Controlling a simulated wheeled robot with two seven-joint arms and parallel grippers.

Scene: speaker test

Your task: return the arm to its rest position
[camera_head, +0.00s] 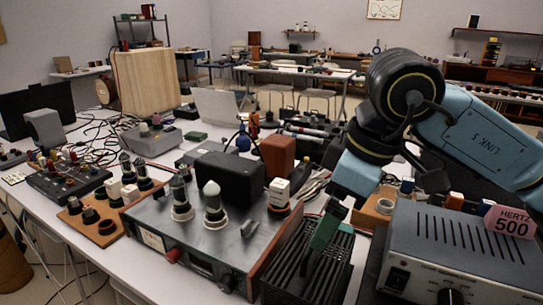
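My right arm (488,135) comes in from the right, with light-blue links and black joints. It bends down at a large black joint (405,85) to a light-blue wrist section (356,174). My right gripper (326,228) points down over a black ribbed block (290,262), close to its top. A dark green part shows at its tip. I cannot tell whether this is a finger or a held thing, or whether the fingers are apart. My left arm and gripper are not in view.
A grey instrument box (460,250) with a pink "HERTZ 500" sign (509,222) stands right of the gripper. A tube amplifier (205,235) stands to its left. Cables, tubes and small devices crowd the white table. The air above the table's left part is clear.

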